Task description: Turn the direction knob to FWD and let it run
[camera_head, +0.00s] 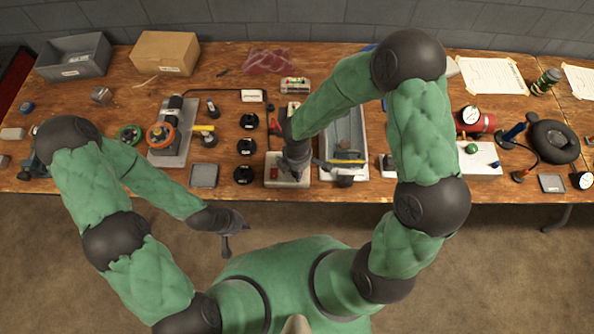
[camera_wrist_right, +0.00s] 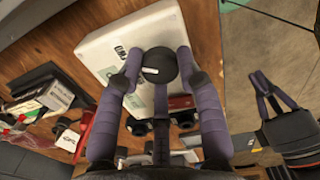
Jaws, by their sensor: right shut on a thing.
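The direction knob (camera_wrist_right: 159,65) is a round black dial with a white pointer mark, on top of a white control box (camera_wrist_right: 105,45). In the head view the control box (camera_head: 274,180) stands at the table's front edge, a red switch on its left part; my arm hides the knob there. My right gripper (camera_wrist_right: 159,75) has a fingertip on each side of the knob and is shut on it. The lettering near the knob is too blurred to read. My left gripper (camera_head: 228,242) hangs in front of the table edge, away from everything; its jaw opening is unclear.
A grey tray (camera_head: 361,125) stands right of the control box. Several black round pieces (camera_head: 245,147) lie to its left. A motor rig (camera_head: 165,140) with an orange wheel stands farther left, and a flat grey pad (camera_head: 204,175) lies near the front edge.

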